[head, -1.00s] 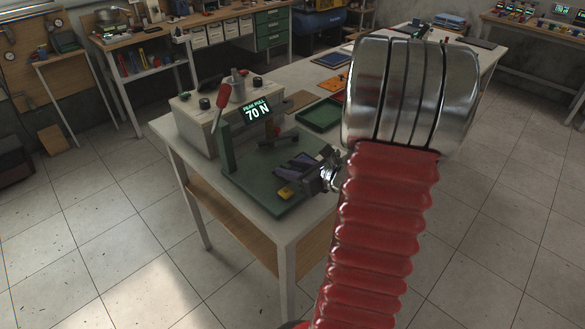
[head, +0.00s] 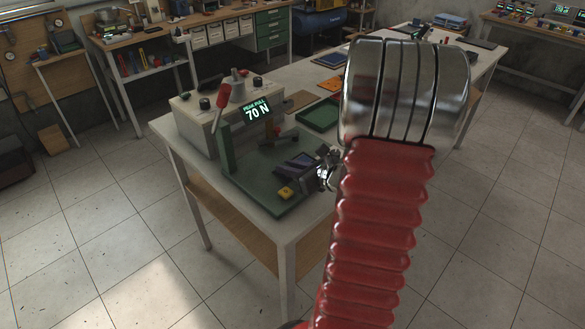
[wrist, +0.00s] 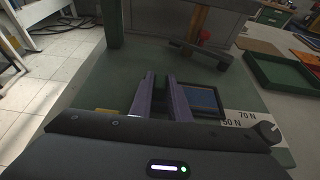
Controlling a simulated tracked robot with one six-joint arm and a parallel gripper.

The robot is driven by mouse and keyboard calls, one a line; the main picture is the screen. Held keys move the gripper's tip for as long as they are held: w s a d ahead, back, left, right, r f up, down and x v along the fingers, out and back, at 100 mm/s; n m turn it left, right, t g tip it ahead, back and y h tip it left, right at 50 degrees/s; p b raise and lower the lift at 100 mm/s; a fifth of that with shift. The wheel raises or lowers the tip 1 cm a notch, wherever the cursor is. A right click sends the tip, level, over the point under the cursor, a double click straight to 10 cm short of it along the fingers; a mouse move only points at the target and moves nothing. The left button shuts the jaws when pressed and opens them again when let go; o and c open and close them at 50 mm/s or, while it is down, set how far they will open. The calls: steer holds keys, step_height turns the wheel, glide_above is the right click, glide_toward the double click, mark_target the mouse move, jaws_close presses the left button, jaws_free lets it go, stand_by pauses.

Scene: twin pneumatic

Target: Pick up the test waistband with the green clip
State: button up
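I cannot make out a waistband or a green clip in either view. My gripper (wrist: 161,78) points its two purple fingers forward over a green base plate (wrist: 93,82). The fingers stand apart with only the plate showing between them, so it is open and empty. In the head view my gripper is low over the green plate (head: 240,184), partly behind my red arm. A dark-framed blue pad (wrist: 206,98) lies just right of the fingers. Ahead of them, an orange upright piece (wrist: 197,30) with a red part stands against the grey tester.
A green post (head: 227,148) rises from the plate. A yellow block (head: 286,193) lies at its front. A green tray (head: 318,116) stands behind on the table.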

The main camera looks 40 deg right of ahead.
jaws_close()
steer(key=shift+r, duration=0.15)
step_height(320, 180, up, 10)
steer(key=shift+f, duration=0.1)
stand_by(0.6)
stand_by(0.5)
